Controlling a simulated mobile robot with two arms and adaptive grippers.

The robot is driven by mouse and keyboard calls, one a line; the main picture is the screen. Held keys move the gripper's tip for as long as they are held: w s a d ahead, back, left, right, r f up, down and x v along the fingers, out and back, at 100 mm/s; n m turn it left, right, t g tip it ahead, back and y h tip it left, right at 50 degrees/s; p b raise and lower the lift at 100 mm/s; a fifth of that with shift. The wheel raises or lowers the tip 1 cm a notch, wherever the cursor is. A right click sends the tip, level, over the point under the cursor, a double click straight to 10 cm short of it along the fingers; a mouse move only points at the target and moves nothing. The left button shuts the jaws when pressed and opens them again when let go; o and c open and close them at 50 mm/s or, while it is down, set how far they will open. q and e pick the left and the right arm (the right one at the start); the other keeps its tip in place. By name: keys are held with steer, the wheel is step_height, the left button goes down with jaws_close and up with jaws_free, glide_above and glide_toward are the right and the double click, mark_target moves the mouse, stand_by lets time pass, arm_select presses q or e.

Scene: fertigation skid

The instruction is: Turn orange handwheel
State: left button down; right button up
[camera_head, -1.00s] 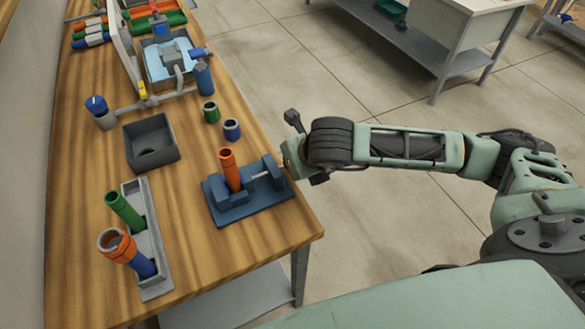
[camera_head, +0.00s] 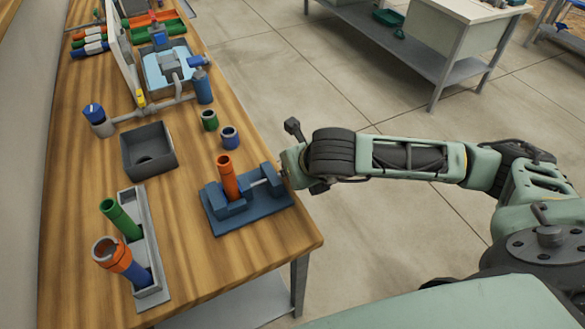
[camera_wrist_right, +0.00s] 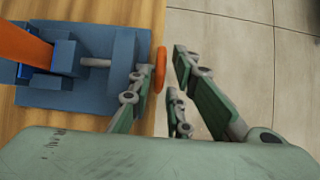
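The orange handwheel (camera_wrist_right: 160,69) shows almost edge-on in the right wrist view, at the end of a grey screw of the blue vise (camera_wrist_right: 75,98). My right gripper (camera_wrist_right: 164,70) is open, with fingers on both sides of the handwheel. The left finger overlaps the wheel's edge; I cannot tell if it touches. A narrow gap shows between the wheel and the right-hand fingers. In the head view the vise (camera_head: 225,222) sits at the bench's right edge with an orange pipe (camera_head: 228,178) upright in it. The wheel is hidden there by my right arm's end. My left gripper is not in view.
The wooden bench (camera_head: 200,262) carries a grey rack (camera_head: 152,240) with green and orange-blue pipes, a dark open box (camera_head: 149,150), and two short rings, green (camera_head: 209,120) and blue (camera_head: 230,137). Open floor (camera_head: 385,240) lies right of the bench.

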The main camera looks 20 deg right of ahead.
steer(key=v, duration=0.7)
steer(key=shift+s+r, duration=0.2)
steer(key=shift+r, duration=0.05)
